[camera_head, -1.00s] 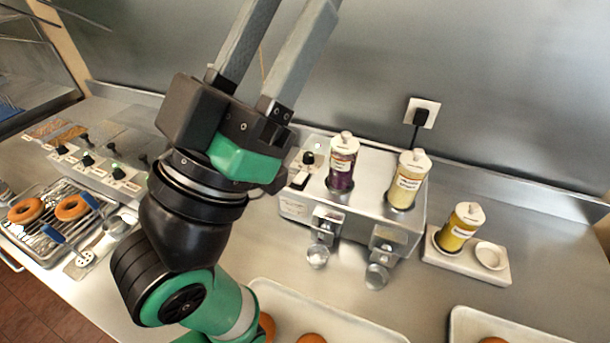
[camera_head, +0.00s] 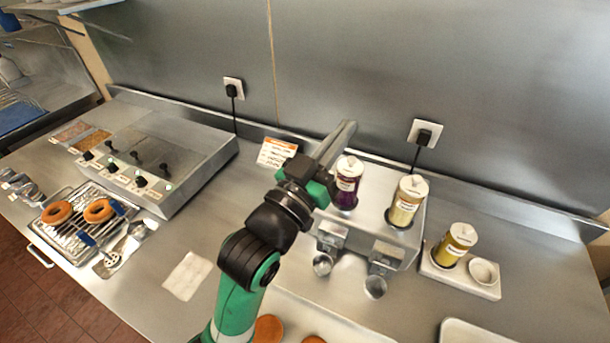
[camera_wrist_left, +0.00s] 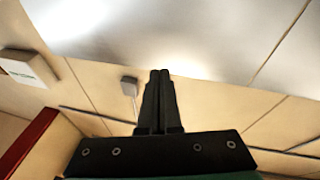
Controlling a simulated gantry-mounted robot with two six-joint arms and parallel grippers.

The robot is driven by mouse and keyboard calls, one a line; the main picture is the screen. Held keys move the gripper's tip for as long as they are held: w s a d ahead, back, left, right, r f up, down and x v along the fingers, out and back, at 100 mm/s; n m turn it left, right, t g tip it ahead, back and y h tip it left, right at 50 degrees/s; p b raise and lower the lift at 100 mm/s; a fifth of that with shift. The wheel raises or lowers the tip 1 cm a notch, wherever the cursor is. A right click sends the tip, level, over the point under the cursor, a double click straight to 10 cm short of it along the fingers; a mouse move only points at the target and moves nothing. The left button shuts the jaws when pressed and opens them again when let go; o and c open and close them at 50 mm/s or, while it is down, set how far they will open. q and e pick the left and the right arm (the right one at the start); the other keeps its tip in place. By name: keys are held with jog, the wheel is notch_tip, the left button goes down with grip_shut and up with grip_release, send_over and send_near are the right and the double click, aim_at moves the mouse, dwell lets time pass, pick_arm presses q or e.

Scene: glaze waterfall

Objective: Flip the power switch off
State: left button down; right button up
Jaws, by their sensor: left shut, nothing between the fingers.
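The metal dispenser box (camera_head: 373,208) stands right of centre in the head view, with a purple bottle (camera_head: 347,184) and a yellow bottle (camera_head: 407,201) set in its top. The power switch is not visible; my left gripper and wrist cover the left part of the box where its controls are. My left gripper (camera_head: 346,128) points up and away in front of that left end, fingers together and empty. My right gripper is out of view.
A second yellow bottle (camera_head: 455,245) stands on a white holder (camera_head: 462,279) at the right. A heater unit with knobs (camera_head: 165,160) and a rack of doughnuts (camera_head: 82,214) are at the left. A card (camera_head: 275,152) stands behind my gripper. Counter between is mostly clear.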

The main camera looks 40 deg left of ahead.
pick_arm(q)
jog(key=s+a+f+g+p, duration=0.3)
jog(key=f+g+p, duration=0.1)
jog(key=f+p, duration=0.3)
jog(key=s+a+f+g+y+p, duration=0.1)
jog(key=s+a+f+g+p, duration=0.2)
jog(key=f+p, duration=0.5)
jog(key=shift+s+a+n+g+p, duration=0.3)
jog(key=shift+s+a+g+p, duration=0.1)
jog(key=shift+g+p, duration=0.35)
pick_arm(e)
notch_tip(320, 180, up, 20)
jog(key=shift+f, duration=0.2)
pick_arm(q)
jog(key=shift+f, duration=0.1)
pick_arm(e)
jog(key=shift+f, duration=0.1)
pick_arm(q)
jog(key=b+x, duration=0.1)
jog(key=x, duration=0.8)
jog(key=shift+w+a+f+b, duration=0.1)
jog(key=shift+w+a+b, duration=0.05)
jog(key=shift+w+b, duration=0.2)
jog(key=shift+s+f+b, duration=0.2)
jog(key=shift+f+b, duration=0.1)
jog(key=shift+f, duration=1.7)
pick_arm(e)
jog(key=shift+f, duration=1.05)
